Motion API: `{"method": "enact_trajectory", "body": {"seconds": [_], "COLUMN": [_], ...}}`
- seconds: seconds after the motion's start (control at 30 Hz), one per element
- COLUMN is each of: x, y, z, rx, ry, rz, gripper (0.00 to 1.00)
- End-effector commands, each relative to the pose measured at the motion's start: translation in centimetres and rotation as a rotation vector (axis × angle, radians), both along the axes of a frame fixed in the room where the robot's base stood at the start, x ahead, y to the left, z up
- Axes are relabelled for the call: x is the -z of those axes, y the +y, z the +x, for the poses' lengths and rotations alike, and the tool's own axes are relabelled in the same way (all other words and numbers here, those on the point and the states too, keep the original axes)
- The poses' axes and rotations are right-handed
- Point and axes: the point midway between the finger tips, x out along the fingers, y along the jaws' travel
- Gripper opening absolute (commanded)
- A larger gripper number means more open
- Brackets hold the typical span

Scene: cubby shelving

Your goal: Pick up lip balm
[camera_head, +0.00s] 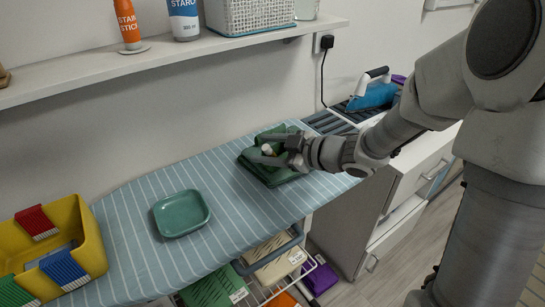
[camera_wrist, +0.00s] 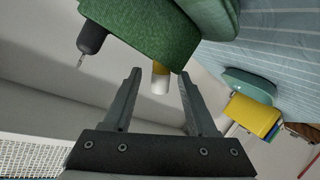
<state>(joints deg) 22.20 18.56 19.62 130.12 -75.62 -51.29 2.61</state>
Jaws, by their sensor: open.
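The lip balm, a small white and yellow cylinder (camera_wrist: 160,84), shows between the two fingers of my gripper (camera_wrist: 160,74) in the wrist view. The fingers are apart, one on each side of it, and I see no contact. In the head view my gripper (camera_head: 271,148) is over the green folded cloth (camera_head: 270,177) on the ironing board, and the light end of the lip balm (camera_head: 267,149) shows between the fingers. The green cloth also shows in the wrist view (camera_wrist: 140,30). The far end of the lip balm is hidden there.
A green tray (camera_head: 181,213) and a yellow bin (camera_head: 88,240) are on the striped board (camera_head: 125,235). A shelf (camera_head: 150,60) runs above. A blue iron (camera_head: 373,95) stands to the right.

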Motion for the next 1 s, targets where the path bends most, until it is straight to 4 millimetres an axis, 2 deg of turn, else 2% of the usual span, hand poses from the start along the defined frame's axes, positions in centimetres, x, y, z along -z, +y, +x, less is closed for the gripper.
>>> {"method": "enact_trajectory", "body": {"seconds": [0.07,0.37,0.8,1.0], "x": [0.0,0.0,-0.2,-1.8], "y": [0.0,-0.1,0.0,-0.1], "z": [0.0,0.0,0.0,0.0], "rx": [0.0,0.0,0.0,0.001], "ry": [0.0,0.0,0.0,-0.003], "rz": [0.0,0.0,0.0,-0.001], "gripper": [0.54,0.0,0.0,0.0]}}
